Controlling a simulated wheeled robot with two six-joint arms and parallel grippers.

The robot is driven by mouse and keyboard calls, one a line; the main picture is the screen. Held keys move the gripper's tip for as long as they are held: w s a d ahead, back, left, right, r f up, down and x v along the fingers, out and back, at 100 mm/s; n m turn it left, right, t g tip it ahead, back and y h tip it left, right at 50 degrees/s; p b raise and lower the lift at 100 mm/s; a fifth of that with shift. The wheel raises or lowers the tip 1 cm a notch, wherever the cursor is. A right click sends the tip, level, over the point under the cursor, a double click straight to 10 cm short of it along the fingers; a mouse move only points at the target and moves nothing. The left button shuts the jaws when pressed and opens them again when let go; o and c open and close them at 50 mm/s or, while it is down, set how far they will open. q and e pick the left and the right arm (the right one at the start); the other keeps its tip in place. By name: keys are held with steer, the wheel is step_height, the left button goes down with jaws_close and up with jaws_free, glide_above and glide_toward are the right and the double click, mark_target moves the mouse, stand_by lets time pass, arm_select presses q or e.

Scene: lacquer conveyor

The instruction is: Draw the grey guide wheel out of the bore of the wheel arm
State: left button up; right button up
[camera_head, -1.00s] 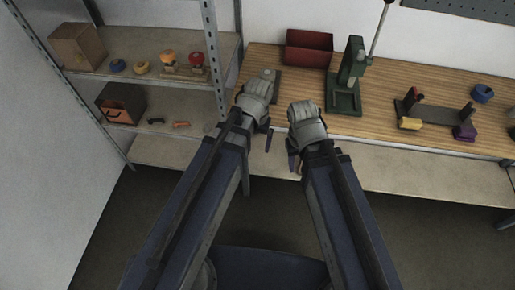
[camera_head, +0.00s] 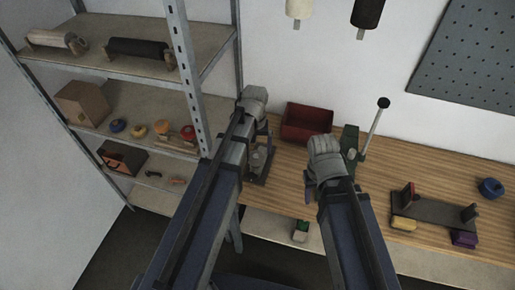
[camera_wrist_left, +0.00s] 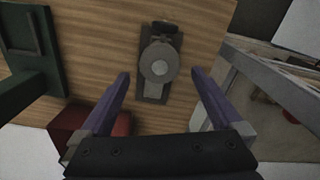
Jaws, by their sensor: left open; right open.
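The grey guide wheel (camera_wrist_left: 159,63) shows in the left wrist view as a round disc with a lighter centre. It lies over the dark wheel arm (camera_wrist_left: 152,91), a narrow plate on the wooden bench. The bore is hidden under the wheel. In the head view the wheel (camera_head: 260,157) is small and partly behind my left arm. My left gripper (camera_wrist_left: 160,76) is open, with its two purple fingers apart on either side of the wheel's line and nothing between them touching it visibly. My right gripper (camera_head: 311,193) is open over the bench, right of the wheel; its fingers are mostly hidden.
A green press (camera_head: 351,139) with a long lever stands behind my right gripper. A red bin (camera_head: 306,122) is at the back. A dark fixture (camera_head: 436,210) with yellow and purple blocks is at the right. The metal shelf post (camera_head: 187,75) stands close left of my left arm.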

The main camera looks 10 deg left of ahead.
mark_target(256, 156)
arm_select(q)
steer(key=shift+f, duration=0.15)
step_height(256, 156, down, 8)
steer(key=b, duration=0.7)
steer(key=shift+r+b, duration=0.2)
steer(key=shift+b, duration=0.2)
steer(key=c, duration=1.5)
steer(key=shift+o, duration=0.2)
steer(key=shift+r, duration=0.1)
steer(key=shift+r, duration=0.1)
steer(key=shift+r+p, duration=3.1)
steer(key=shift+p, duration=0.2)
steer(key=shift+r, duration=0.1)
